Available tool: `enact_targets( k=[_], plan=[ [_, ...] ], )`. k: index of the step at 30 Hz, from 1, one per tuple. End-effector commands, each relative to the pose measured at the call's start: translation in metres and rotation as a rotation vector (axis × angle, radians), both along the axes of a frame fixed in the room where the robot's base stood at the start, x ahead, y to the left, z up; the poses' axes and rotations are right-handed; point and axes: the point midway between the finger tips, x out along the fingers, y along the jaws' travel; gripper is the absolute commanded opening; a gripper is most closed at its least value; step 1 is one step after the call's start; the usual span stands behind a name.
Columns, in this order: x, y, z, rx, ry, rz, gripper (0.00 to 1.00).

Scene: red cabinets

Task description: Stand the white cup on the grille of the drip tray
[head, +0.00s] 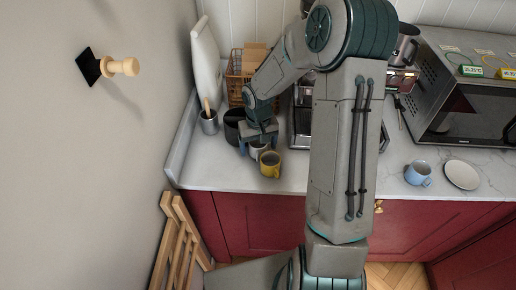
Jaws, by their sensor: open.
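A pale cup (257,151), which looks like the white cup, stands on the marble counter behind a yellow mug. My gripper (258,143) points down right over it and is open; its fingers hide the cup's upper part. I cannot tell whether the fingers touch the cup. A metal coffee machine (301,122) stands to the right of the gripper, mostly hidden behind my arm. Its drip tray and grille cannot be made out clearly.
The yellow mug (270,165) stands close in front of the cup. A black pot (233,124) and a grey utensil holder (208,122) stand to the left. A blue mug (418,173), a white saucer (462,175) and a microwave (468,100) are at the right.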

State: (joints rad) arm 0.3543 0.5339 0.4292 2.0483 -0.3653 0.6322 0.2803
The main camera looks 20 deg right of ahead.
Motion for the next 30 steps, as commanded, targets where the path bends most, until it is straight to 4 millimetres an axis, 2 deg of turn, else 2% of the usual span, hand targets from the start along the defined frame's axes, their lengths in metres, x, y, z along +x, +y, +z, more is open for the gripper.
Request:
enact_targets(
  k=[2,7,8,10,11,20,26,30],
  plan=[
    [0.000,0.000,0.000,0.000,0.000,0.000,0.81],
    [0.000,0.000,0.000,0.000,0.000,0.000,0.37],
    [0.000,0.000,0.000,0.000,0.000,0.000,0.32],
    [0.000,0.000,0.001,0.000,0.000,0.000,0.32],
    [0.000,0.000,0.001,0.000,0.000,0.000,0.28],
    [0.000,0.000,0.004,-0.001,-0.002,0.000,0.28],
    [0.001,0.000,0.022,-0.002,-0.005,-0.001,0.28],
    [0.001,-0.001,0.045,-0.003,-0.005,-0.001,0.28]
  ],
)
